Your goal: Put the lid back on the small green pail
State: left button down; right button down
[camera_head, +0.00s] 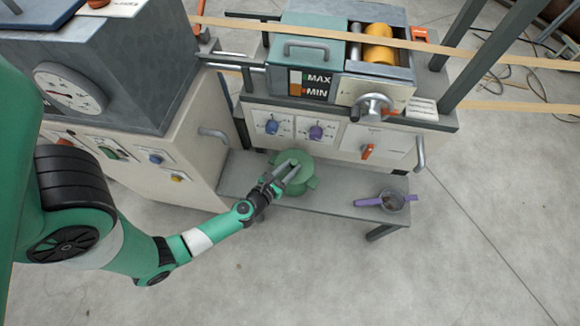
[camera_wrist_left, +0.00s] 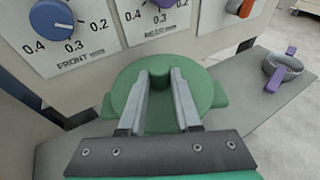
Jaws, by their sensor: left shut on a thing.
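The round green lid (camera_head: 304,168) is over the small green pail (camera_head: 313,184) on the low grey shelf. In the left wrist view, the lid (camera_wrist_left: 201,88) is a flat disc with a short knob (camera_wrist_left: 160,66). The pail's side lugs (camera_wrist_left: 219,97) stick out from under it. My left gripper (camera_head: 291,166) reaches in from the left and is shut on the lid's knob, with a finger on each side. The lid hides the pail's rim, so I cannot tell whether it is seated or slightly above. My right gripper is not in view.
A small grey strainer-like cup (camera_head: 391,199) with purple handles stands on the shelf (camera_head: 340,203) to the right. The machine's front panel with a blue dial (camera_head: 272,127) and a purple dial (camera_head: 316,132) rises close behind the pail. The floor in front is clear.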

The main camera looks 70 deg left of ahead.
pick_arm(q)
jog(key=shift+f, duration=0.15)
dwell(0.4)
jog(key=shift+c, duration=0.2)
grip_release()
dwell(0.5)
notch_tip(320, 180, up, 7)
jog(key=p, duration=0.7)
jog(key=shift+c, duration=0.4)
grip_shut()
